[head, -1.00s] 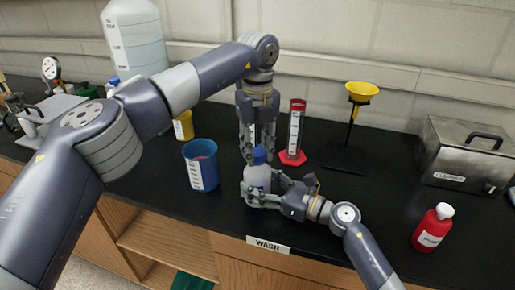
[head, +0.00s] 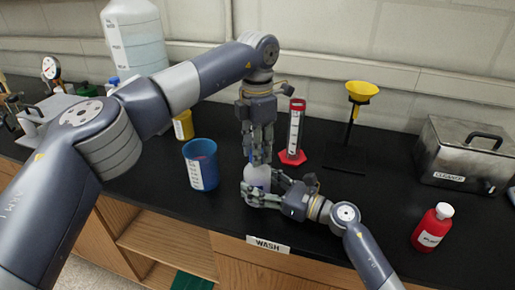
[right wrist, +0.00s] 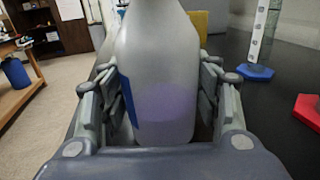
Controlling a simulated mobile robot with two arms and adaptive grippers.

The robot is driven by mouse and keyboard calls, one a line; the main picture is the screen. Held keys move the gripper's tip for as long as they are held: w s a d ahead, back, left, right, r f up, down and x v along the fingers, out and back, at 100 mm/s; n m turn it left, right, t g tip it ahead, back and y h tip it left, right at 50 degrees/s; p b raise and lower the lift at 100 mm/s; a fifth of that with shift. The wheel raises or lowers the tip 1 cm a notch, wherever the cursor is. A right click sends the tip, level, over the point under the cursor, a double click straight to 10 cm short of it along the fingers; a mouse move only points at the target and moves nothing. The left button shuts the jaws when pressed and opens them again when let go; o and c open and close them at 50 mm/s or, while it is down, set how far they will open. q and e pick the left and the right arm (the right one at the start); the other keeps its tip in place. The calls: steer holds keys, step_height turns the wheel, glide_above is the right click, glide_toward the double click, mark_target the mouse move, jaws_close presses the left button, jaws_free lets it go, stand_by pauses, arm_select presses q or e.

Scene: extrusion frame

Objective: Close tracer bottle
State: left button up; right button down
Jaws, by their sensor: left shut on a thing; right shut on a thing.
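The tracer bottle, a whitish bottle (head: 258,178), stands upright on the black bench near its front edge. My right gripper (head: 262,194) is shut around its body from the right. In the right wrist view the pale bottle (right wrist: 160,75) with a blue label (right wrist: 132,95) sits between the two fingers (right wrist: 165,100). My left gripper (head: 261,158) points straight down over the bottle top and is shut on the blue cap, which its fingers mostly hide. I cannot tell how the cap sits on the neck.
A blue cup (head: 201,168) stands left of the bottle, and a red-based cylinder (head: 296,130) stands behind right. A yellow funnel on a stand (head: 361,92), a metal cleaner box (head: 465,155) and a red bottle (head: 432,230) are further right. Bench between them is clear.

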arm_select(q)
steer(key=o, duration=1.2)
steer(key=shift+r, duration=0.1)
steer(key=shift+r, duration=2.15)
steer(key=shift+c, duration=0.2)
steer(key=n, duration=0.1)
steer(key=r+n, duration=0.1)
steer(key=n, duration=0.2)
steer(key=shift+r+n, duration=0.35)
steer(key=shift+n, duration=0.05)
steer(key=r+n, duration=0.1)
steer(key=n, duration=0.3)
steer(key=shift+r, duration=0.35)
